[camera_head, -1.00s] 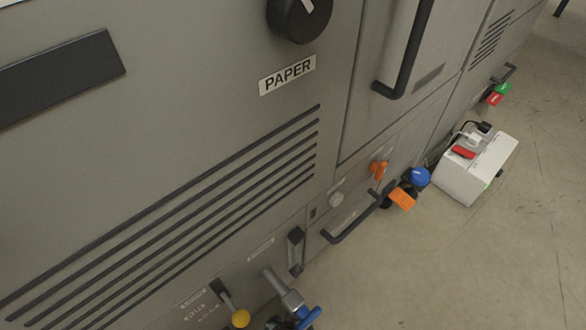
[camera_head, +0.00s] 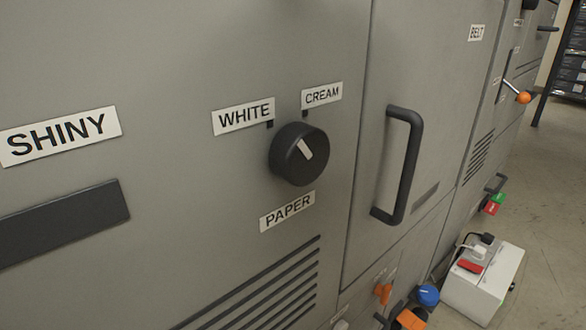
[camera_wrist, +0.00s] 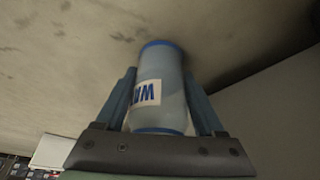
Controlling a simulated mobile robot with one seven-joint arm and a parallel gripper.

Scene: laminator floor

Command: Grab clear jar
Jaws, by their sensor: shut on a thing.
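A clear, bluish jar (camera_wrist: 160,75) with blue ends and a white label with blue lettering shows in the wrist view. My gripper (camera_wrist: 160,100) is shut on it, with one finger on each side. The label is partly hidden beside the left finger. Neither the jar nor my gripper shows in the head view.
A grey machine with a black knob (camera_head: 299,154) between the PAPER, WHITE and CREAM labels fills most of the head view. A black handle (camera_head: 403,165) sticks out from its door. A white box (camera_head: 482,283) stands on the floor at right. Bare floor (camera_head: 545,200) lies beyond.

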